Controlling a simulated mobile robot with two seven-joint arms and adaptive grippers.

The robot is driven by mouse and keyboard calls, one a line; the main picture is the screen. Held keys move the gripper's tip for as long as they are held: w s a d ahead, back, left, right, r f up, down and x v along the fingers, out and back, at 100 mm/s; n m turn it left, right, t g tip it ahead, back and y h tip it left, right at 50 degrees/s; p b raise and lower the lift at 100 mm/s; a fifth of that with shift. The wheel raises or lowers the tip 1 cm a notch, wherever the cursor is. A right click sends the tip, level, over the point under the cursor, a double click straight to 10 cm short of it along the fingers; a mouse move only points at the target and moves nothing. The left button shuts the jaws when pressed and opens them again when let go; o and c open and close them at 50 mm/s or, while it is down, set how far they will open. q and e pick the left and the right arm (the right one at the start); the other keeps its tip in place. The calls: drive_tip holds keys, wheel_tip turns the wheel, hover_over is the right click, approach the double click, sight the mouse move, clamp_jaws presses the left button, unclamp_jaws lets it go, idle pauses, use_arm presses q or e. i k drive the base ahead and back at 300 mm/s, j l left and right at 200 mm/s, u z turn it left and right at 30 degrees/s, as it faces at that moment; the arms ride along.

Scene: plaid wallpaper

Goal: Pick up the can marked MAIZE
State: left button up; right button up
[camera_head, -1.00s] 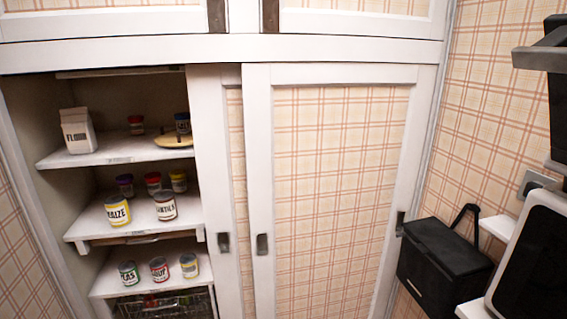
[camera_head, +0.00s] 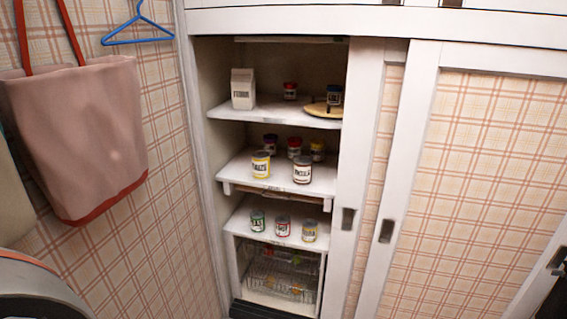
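The can marked MAIZE (camera_head: 261,165) is yellow with a white label. It stands upright near the front left of the middle shelf (camera_head: 240,178) in the open cupboard. A can that reads like LENTILS (camera_head: 302,170) stands to its right on the same shelf, apart from it. Several jars stand behind them, among them a purple-lidded jar (camera_head: 270,143), a red-lidded jar (camera_head: 294,148) and a yellow jar (camera_head: 317,151).
The top shelf (camera_head: 255,114) holds a flour carton (camera_head: 243,89), jars and a yellow plate (camera_head: 318,109). The lower shelf (camera_head: 240,232) holds three cans above a wire basket (camera_head: 280,277). A sliding door (camera_head: 363,170) bounds the opening at right. A pink bag (camera_head: 80,135) hangs at left.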

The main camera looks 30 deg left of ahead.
sight(260, 158)
drive_tip(key=i+j, duration=0.15)
drive_tip(key=i, duration=0.25)
drive_tip(key=i+j, duration=0.2)
drive_tip(key=i, duration=0.2)
drive_tip(key=u, duration=0.05)
